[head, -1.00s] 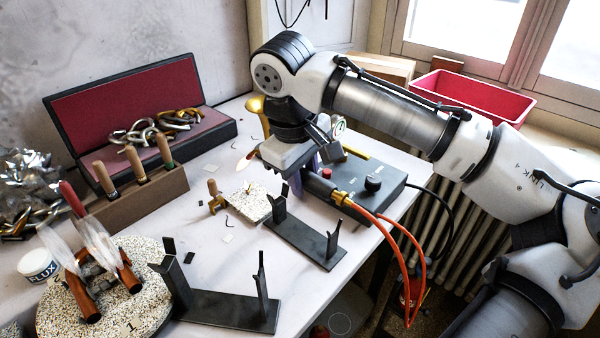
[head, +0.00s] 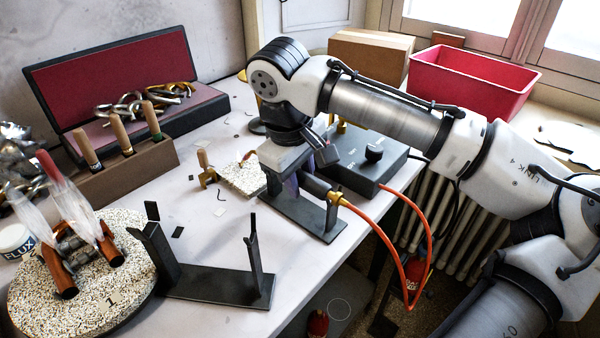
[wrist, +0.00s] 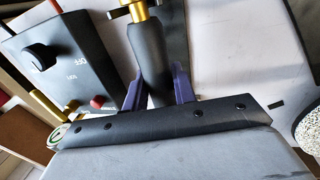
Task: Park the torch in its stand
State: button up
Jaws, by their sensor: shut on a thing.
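The torch has a black handle (head: 318,187), a brass fitting and orange hoses (head: 375,232). My gripper (head: 291,181) is shut on the handle. In the wrist view the handle (wrist: 150,55) sits between the purple fingers of my gripper (wrist: 158,88). A small black two-post stand (head: 318,228) is directly below the torch in the head view, and its dark base (wrist: 175,35) shows behind the handle in the wrist view. My gripper hides part of the stand. I cannot tell whether the torch touches its posts. A small orange glow shows left of my gripper, at the nozzle side.
A control box (head: 355,165) with a knob is just behind the torch. A larger black two-post stand (head: 215,288) is at the front, beside a speckled round board (head: 110,303) with copper tubes. A speckled block (head: 240,180) lies left of my gripper. The table's edge is close on the right.

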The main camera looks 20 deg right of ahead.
jog(key=shift+s+d, duration=0.1)
dwell(0.8)
jog(key=o, duration=1.1)
jog(key=shift+f, duration=0.1)
jog(key=shift+c, duration=0.2)
jog(key=shift+o, duration=0.5)
jog(key=o, duration=0.4)
notch_tip(320, 180, up, 8)
jog(key=p, duration=0.8)
